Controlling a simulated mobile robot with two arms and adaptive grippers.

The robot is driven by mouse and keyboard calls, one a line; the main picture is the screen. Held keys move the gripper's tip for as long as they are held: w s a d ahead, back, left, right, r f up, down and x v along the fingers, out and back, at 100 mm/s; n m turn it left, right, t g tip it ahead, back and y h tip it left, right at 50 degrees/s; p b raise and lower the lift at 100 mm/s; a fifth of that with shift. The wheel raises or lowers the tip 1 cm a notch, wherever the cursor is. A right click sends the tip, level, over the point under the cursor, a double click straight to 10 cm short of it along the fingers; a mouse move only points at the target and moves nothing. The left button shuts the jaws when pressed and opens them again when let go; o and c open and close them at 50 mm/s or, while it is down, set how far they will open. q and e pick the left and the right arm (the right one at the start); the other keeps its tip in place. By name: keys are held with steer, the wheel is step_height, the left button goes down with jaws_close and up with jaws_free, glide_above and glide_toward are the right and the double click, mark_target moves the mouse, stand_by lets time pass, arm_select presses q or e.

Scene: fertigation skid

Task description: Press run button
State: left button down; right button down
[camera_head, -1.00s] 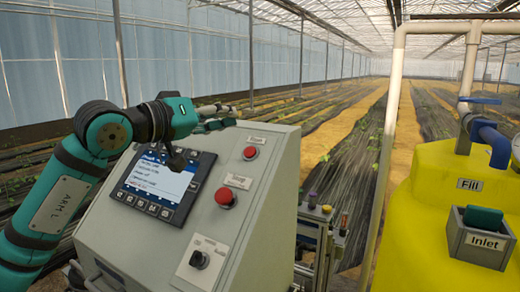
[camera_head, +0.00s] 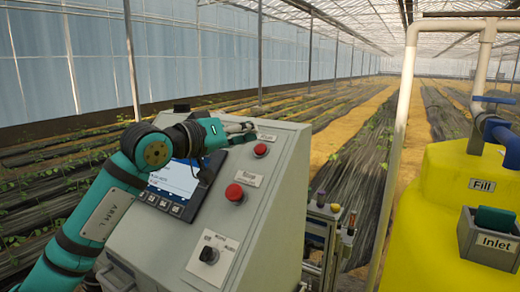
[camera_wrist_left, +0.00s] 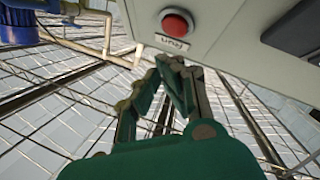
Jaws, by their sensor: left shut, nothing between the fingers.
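The run button is the small red round button (camera_head: 260,150) high on the sloping grey panel. In the left wrist view it shows as a red button (camera_wrist_left: 176,22) in a pale ring beside a label that appears to read "Run". My left gripper (camera_head: 248,129) is shut and empty, just above and left of this button in the head view. In the left wrist view its closed fingertips (camera_wrist_left: 178,62) are near the label, apart from the red cap. The exact gap is hard to judge. My right gripper is not in view.
A second red button (camera_head: 234,192) sits lower on the panel, with a black rotary knob (camera_head: 209,254) below it. A display (camera_head: 175,182) is partly hidden by my left arm. A yellow tank (camera_head: 470,195) and a pale vertical pipe (camera_head: 400,140) stand to the right.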

mark_target(260, 149)
arm_select(q)
steer(key=shift+w+d+f, duration=0.35)
steer(key=shift+w+f, duration=0.2)
steer(key=shift+f, duration=0.25)
steer(key=shift+f+b, duration=0.1)
steer(key=shift+b, duration=0.3)
stand_by(0.6)
steer(key=shift+w+d+f, duration=0.15)
steer(key=shift+w+f, duration=0.05)
